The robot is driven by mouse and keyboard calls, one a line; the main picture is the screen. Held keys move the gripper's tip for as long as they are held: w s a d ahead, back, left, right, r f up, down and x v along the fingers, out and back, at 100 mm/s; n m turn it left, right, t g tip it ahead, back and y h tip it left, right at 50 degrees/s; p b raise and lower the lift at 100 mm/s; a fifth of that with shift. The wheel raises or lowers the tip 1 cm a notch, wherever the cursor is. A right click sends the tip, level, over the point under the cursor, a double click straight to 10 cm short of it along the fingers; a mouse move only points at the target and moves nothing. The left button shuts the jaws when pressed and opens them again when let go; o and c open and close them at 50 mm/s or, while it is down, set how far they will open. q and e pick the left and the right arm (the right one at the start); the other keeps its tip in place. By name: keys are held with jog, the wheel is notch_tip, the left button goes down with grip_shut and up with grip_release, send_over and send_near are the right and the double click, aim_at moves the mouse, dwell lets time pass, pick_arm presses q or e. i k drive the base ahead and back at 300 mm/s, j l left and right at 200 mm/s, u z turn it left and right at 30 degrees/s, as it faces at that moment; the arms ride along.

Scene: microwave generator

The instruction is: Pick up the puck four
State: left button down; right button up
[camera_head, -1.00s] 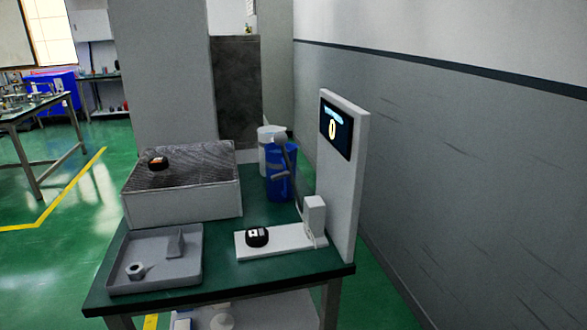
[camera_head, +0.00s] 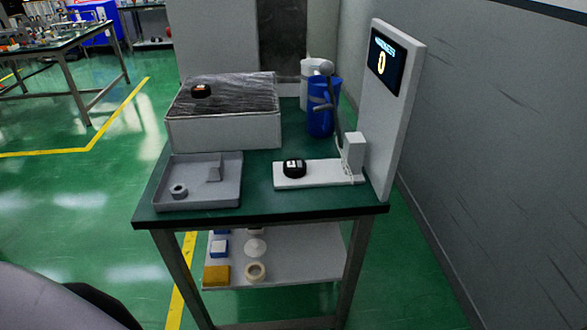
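Two dark pucks show in the head view. One black puck (camera_head: 294,168) with a white mark on top sits on the white plate (camera_head: 318,181) of a small stand on the green table. Another black puck (camera_head: 201,91) with a red and white label lies on top of the white box (camera_head: 225,131) with a dark cover. The markings are too small to tell which is puck four. Neither of my grippers is in view.
A grey tray (camera_head: 197,200) with a small ring part lies at the table's left. Behind the stand are a blue cup (camera_head: 322,118) and a white container (camera_head: 312,72). A tall panel with a screen (camera_head: 384,62) stands at the right. A lower shelf (camera_head: 310,262) holds small items.

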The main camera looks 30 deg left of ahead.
aim_at(294, 168)
jog(key=k+j+z, duration=0.1)
jog(key=k+j, duration=0.7)
jog(key=k, duration=0.05)
